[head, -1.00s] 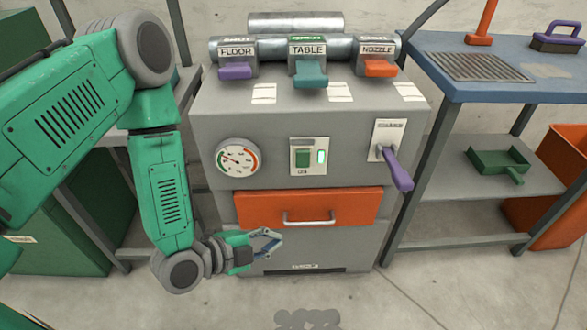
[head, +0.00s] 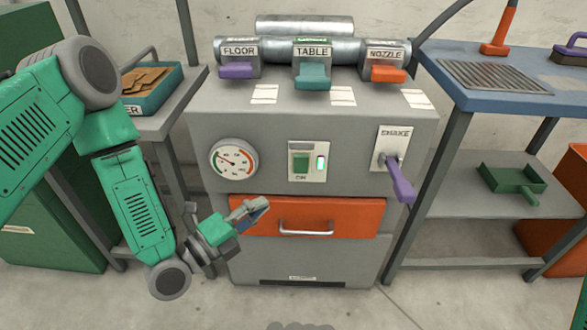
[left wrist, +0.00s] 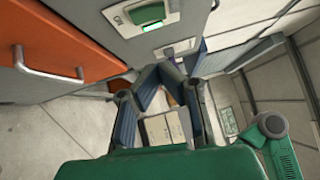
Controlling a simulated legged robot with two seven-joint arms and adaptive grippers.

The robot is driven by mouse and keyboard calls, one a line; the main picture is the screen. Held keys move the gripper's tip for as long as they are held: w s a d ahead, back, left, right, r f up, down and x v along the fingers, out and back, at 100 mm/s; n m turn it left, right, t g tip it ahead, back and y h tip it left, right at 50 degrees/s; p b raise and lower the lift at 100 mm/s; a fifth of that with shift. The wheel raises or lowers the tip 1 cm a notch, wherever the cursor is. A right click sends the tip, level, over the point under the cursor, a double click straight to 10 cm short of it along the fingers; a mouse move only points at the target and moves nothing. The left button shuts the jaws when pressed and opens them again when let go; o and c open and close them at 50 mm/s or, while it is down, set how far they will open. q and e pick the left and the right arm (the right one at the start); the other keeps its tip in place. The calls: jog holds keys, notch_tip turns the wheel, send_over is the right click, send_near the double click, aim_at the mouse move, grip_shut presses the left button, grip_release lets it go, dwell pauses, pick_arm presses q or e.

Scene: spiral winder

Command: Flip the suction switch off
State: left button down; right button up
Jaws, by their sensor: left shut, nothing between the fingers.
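The suction switch (head: 301,163) is a green rocker on a pale plate on the grey machine's front, with a narrow lit indicator (head: 321,163) to its right and an "ON" label below. In the left wrist view the switch (left wrist: 146,14) shows at the top, its indicator (left wrist: 178,48) glowing green. My left gripper (head: 257,207) is shut and empty, in front of the orange drawer's upper left part, below and left of the switch, apart from it. In the left wrist view its fingers (left wrist: 170,75) point toward the machine. My right gripper is out of view.
A gauge (head: 234,159) is left of the switch; a purple shake lever (head: 401,182) sticks out to its right. The orange drawer (head: 345,217) with a metal handle (head: 306,228) is below. Coloured gate handles (head: 312,77) line the top. A blue-topped bench (head: 440,68) stands right.

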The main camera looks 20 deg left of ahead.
aim_at(303, 162)
pick_arm(q)
jog(key=b+x, duration=0.1)
jog(key=x, duration=0.3)
jog(key=a+b+x, duration=0.1)
jog(key=x, duration=0.3)
jog(key=w+a+b+x, duration=0.1)
jog(key=b+x, duration=0.1)
jog(key=x, duration=0.2)
jog(key=shift+r, duration=0.1)
jog(key=shift+w, duration=0.2)
jog(key=shift+d+r, duration=0.15)
jog(key=shift+d, duration=0.1)
jog(key=shift+w+a+r+p, duration=0.2)
jog(key=shift+w+p, duration=0.1)
jog(key=shift+p, duration=0.45)
jog(key=shift+f, duration=0.1)
